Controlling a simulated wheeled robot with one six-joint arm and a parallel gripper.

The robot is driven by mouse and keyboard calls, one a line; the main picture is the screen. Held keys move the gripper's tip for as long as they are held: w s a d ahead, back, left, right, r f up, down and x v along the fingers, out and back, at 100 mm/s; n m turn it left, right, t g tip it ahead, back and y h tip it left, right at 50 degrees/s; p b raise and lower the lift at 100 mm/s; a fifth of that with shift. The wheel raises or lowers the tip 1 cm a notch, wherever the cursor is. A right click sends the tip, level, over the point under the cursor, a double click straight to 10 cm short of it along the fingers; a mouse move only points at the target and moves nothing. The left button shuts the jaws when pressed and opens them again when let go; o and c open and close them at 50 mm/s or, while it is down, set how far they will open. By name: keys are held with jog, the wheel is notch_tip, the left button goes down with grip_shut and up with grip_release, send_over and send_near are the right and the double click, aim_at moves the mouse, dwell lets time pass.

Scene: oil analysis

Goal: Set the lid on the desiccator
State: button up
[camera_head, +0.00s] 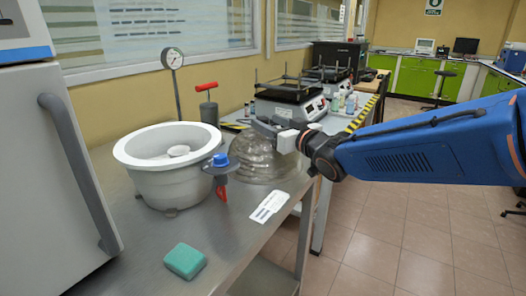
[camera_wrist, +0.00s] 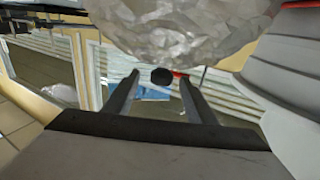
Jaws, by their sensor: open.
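The desiccator (camera_head: 158,184) is a wide white bowl, uncovered, on the left of the bench in the head view. The lid (camera_head: 258,165) is a clear glass dome just right of it, on the bench, apart from the bowl. My gripper (camera_head: 262,124) is at the top of the dome. In the wrist view the gripper (camera_wrist: 160,84) is open, with a round black piece (camera_wrist: 161,76), apparently the lid's knob, around the gap between the fingertips. The glass dome (camera_wrist: 185,25) fills the top of that view. Contact with the fingers cannot be told.
A blue-capped valve with a red tip (camera_head: 220,168) sits on the bowl's right side. A pressure gauge (camera_head: 172,60) and a red-handled pump (camera_head: 208,105) stand behind. A green sponge (camera_head: 184,261) and white card (camera_head: 269,207) lie in front. Hotplates (camera_head: 290,98) stand beyond the dome.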

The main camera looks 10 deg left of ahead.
jog(key=shift+x, duration=3.5)
jog(key=shift+s+r, duration=0.1)
jog(key=shift+r, duration=0.05)
jog(key=shift+c, duration=0.4)
grip_shut()
